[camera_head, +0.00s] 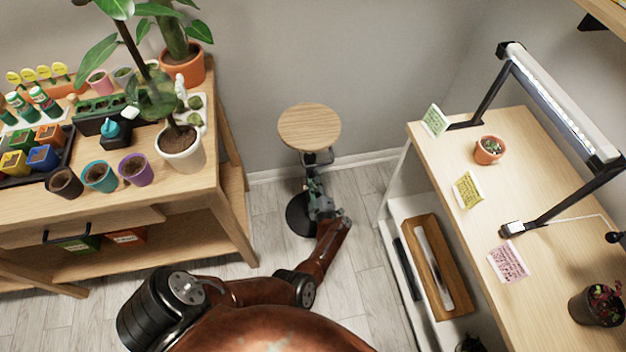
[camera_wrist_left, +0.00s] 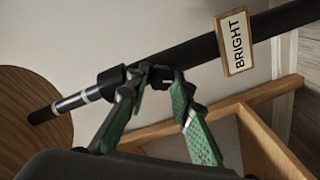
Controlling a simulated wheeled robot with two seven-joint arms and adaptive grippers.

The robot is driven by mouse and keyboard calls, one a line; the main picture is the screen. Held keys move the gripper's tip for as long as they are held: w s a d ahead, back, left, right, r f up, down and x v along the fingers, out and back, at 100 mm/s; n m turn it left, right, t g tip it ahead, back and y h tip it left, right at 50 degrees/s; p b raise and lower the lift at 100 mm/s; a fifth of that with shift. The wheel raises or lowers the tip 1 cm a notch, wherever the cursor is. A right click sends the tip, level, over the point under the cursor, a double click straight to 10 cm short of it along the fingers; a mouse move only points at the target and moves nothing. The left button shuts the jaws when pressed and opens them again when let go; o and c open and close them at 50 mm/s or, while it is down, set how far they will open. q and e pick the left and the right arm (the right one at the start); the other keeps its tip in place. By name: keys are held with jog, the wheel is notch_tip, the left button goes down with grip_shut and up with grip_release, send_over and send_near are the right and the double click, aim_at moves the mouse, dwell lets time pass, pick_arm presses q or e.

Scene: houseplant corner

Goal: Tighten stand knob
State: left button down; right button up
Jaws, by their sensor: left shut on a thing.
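The plant stand has a round wooden top (camera_head: 310,128) and a round black base (camera_head: 298,216) on the floor between the two tables. Its dark pole shows in the left wrist view (camera_wrist_left: 285,18), running slantwise with light bands and a black collar (camera_wrist_left: 111,76). My left gripper (camera_head: 315,188) is at the pole, below the top. In the left wrist view its green-padded fingers (camera_wrist_left: 160,80) are closed around a small dark knob (camera_wrist_left: 160,73) beside the collar. The fingers hide much of the knob. My right gripper is in neither view.
A tag reading BRIGHT (camera_wrist_left: 235,42) is on the pole. A wooden plant table (camera_head: 228,182) with pots stands at left. A second table (camera_head: 470,190) with a lamp, cards and a shelf below stands at right.

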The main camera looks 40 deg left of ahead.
pick_arm(q)
jog(key=m, duration=0.2)
jog(key=shift+f+m, duration=0.1)
jog(key=shift+m, duration=1.8)
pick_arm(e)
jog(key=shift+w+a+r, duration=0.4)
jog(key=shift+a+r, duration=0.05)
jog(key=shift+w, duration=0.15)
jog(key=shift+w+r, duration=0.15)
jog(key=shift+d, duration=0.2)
pick_arm(q)
jog(key=c, duration=1.8)
grip_release()
jog(key=shift+o, duration=0.4)
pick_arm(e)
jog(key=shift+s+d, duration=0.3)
